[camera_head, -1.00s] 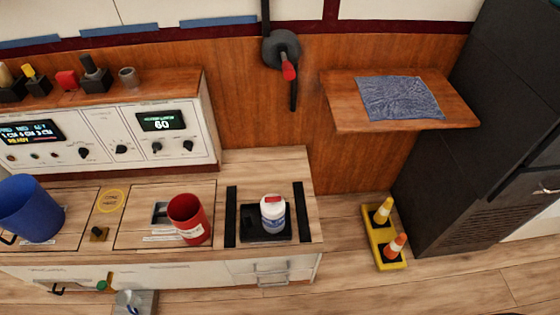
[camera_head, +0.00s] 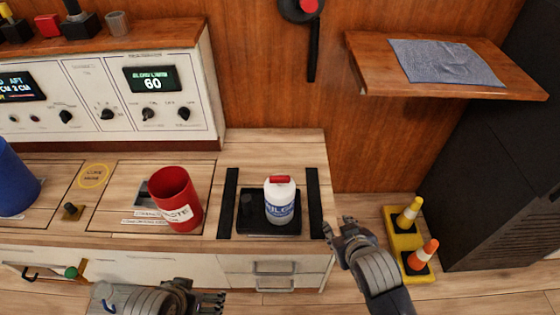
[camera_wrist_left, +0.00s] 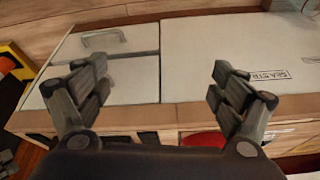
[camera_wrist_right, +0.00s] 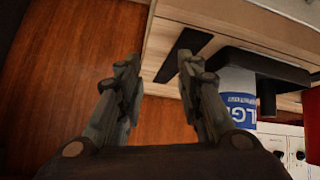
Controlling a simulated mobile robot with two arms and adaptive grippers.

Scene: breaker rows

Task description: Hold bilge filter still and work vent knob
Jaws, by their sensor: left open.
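The bilge filter (camera_head: 281,207) is a white bottle with a blue label, upright in a black tray (camera_head: 247,220) on the counter. A red piece (camera_head: 280,180), possibly the vent knob, sits on its top. My right gripper (camera_head: 338,228) is open and empty, right of the filter and apart from it. The filter's label (camera_wrist_right: 237,97) shows beyond the fingers in the right wrist view. My left gripper (camera_head: 210,302) is open and empty, low in front of the counter. In the left wrist view its spread fingers (camera_wrist_left: 160,80) face the cabinet front.
Black strips (camera_head: 228,203) flank the tray. A red container (camera_head: 175,200) stands left of it, a blue bucket (camera_head: 15,180) farther left. A panel with dials (camera_head: 150,105) stands behind. A wooden shelf (camera_head: 370,72) with a cloth (camera_head: 445,62) and yellow-and-orange cones (camera_head: 420,255) are at right.

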